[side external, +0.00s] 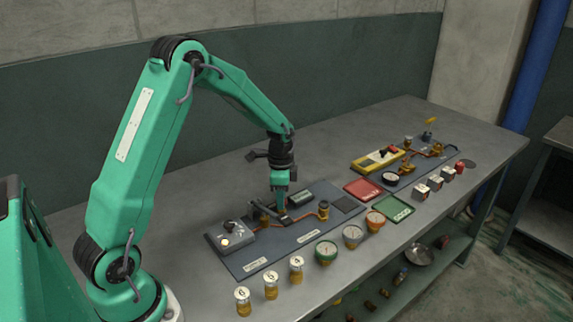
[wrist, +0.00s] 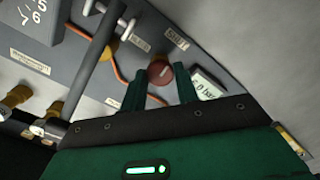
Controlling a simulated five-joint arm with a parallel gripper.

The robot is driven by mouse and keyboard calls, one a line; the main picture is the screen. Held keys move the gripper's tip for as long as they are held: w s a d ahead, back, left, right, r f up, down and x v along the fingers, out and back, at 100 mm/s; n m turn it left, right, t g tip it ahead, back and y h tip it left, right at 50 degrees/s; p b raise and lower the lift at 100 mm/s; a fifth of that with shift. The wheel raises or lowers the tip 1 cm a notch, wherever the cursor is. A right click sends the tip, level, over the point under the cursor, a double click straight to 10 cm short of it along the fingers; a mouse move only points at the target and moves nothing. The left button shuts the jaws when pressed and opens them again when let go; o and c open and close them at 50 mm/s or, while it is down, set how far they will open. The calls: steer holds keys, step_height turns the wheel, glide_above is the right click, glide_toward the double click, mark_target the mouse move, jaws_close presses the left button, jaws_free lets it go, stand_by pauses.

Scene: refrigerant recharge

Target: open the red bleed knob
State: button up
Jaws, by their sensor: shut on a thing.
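In the wrist view the round red bleed knob (wrist: 159,69) has a pale mark on its face. It sits between the two green fingers of my gripper (wrist: 160,82), which are shut on its sides. A label reading SHUT (wrist: 177,38) is on the panel just above the knob. In the side view my gripper (side external: 279,205) points down at the dark panel (side external: 252,262), and the knob is hidden behind it.
A small display (wrist: 207,87) stands right beside the knob, and copper pipe and brass fittings lie left. In the side view, numbered cylinders (side external: 270,286) and round gauges (side external: 326,252) line the front. Red (side external: 363,189) and green (side external: 393,208) trays lie to the right.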

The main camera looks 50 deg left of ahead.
steer(key=n, duration=0.4)
steer(key=shift+n, duration=0.3)
steer(key=n, duration=0.3)
steer(key=shift+n, duration=0.3)
steer(key=n, duration=0.4)
steer(key=shift+r+n, duration=0.1)
steer(key=shift+n, duration=2.3)
steer(key=o, duration=1)
steer(key=shift+c, duration=0.2)
steer(key=shift+r, duration=3.9)
